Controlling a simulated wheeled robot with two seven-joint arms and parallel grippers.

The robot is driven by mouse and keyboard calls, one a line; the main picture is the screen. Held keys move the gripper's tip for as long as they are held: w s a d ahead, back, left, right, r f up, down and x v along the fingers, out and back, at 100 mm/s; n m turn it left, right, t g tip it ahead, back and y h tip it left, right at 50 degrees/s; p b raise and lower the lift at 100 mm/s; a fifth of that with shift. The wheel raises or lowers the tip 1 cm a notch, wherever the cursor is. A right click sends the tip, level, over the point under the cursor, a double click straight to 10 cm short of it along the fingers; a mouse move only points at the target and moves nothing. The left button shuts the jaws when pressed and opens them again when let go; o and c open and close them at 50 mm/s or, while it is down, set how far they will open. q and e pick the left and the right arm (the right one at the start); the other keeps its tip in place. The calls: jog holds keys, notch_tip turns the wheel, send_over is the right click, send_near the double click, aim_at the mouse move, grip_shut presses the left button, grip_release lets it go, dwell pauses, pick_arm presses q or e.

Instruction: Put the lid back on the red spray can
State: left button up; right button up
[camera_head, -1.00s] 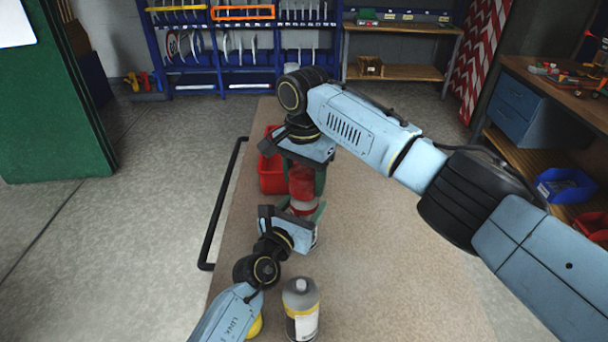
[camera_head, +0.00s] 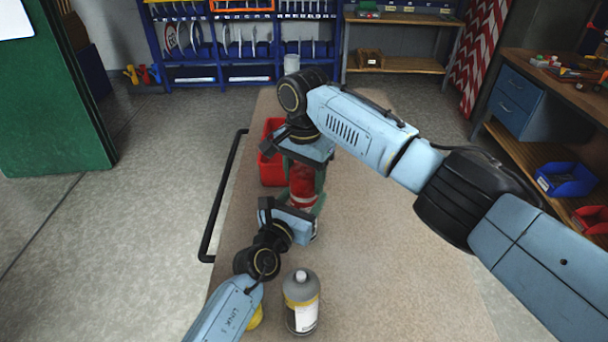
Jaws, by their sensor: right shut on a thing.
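The red spray can (camera_head: 303,200) stands in the middle of the table, between my two grippers, with much of its body hidden by them. My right gripper (camera_head: 304,176) reaches down from above and is shut on the red lid (camera_head: 301,175) at the can's top. The lid's lower edge is hard to tell apart from the can, so I cannot tell whether it is seated. My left gripper (camera_head: 304,208) comes from the front left, with its fingers at the can's lower body. Whether they are closed on it is unclear.
A grey bottle with a yellow band (camera_head: 301,303) stands near the front. A red bin (camera_head: 270,170) is behind and left of the can. A white cylinder (camera_head: 291,64) stands at the table's far end. The table's right side (camera_head: 390,270) is clear.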

jog(key=shift+f, duration=0.65)
jog(key=o, duration=1)
jog(key=shift+r, duration=0.1)
notch_tip(320, 180, up, 12)
jog(key=shift+f, duration=0.1)
pick_arm(q)
jog(key=o, duration=1.4)
jog(key=shift+o, duration=0.2)
jog(key=shift+s, duration=0.1)
